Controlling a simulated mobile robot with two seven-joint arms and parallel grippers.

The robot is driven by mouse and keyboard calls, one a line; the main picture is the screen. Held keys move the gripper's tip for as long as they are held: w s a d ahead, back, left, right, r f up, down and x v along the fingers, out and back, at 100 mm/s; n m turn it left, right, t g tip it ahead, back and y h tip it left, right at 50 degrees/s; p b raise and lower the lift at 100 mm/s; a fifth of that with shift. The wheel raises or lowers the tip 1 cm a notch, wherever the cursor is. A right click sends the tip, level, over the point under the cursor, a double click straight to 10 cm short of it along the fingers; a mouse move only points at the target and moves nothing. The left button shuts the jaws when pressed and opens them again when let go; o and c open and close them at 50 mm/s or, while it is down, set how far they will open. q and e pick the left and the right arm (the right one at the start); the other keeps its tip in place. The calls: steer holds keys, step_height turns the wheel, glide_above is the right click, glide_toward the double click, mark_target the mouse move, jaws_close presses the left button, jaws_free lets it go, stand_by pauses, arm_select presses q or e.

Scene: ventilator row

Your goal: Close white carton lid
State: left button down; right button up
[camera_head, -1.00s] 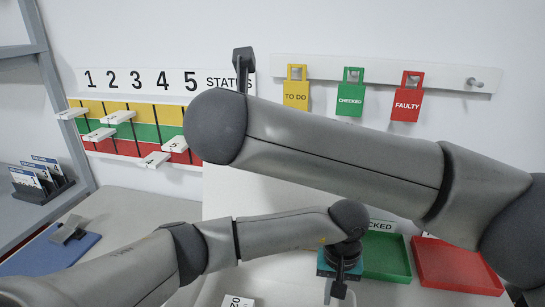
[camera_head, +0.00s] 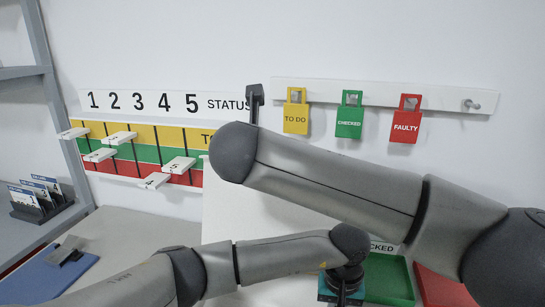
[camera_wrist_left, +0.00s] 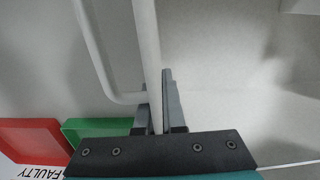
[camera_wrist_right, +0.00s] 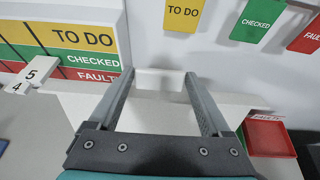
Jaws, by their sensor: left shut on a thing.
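The white carton's lid (camera_head: 232,212) shows as a pale upright panel in the head view, partly hidden behind my arms. My right gripper (camera_head: 254,96) is at the lid's upper left. In the right wrist view it is open (camera_wrist_right: 160,76), its fingers wide apart over the lid's white top edge (camera_wrist_right: 160,118); contact cannot be told. My left gripper (camera_head: 343,287) is low in the middle of the head view. The carton's body is mostly hidden.
A green tray (camera_head: 390,278) and a red tray (camera_head: 440,288) lie at right. Yellow, green and red tags (camera_head: 349,115) hang from a wall rail. A status board (camera_head: 150,150) with white markers is at left. A blue mat (camera_head: 40,275) lies at lower left.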

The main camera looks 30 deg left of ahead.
jaws_close()
stand_by(0.4)
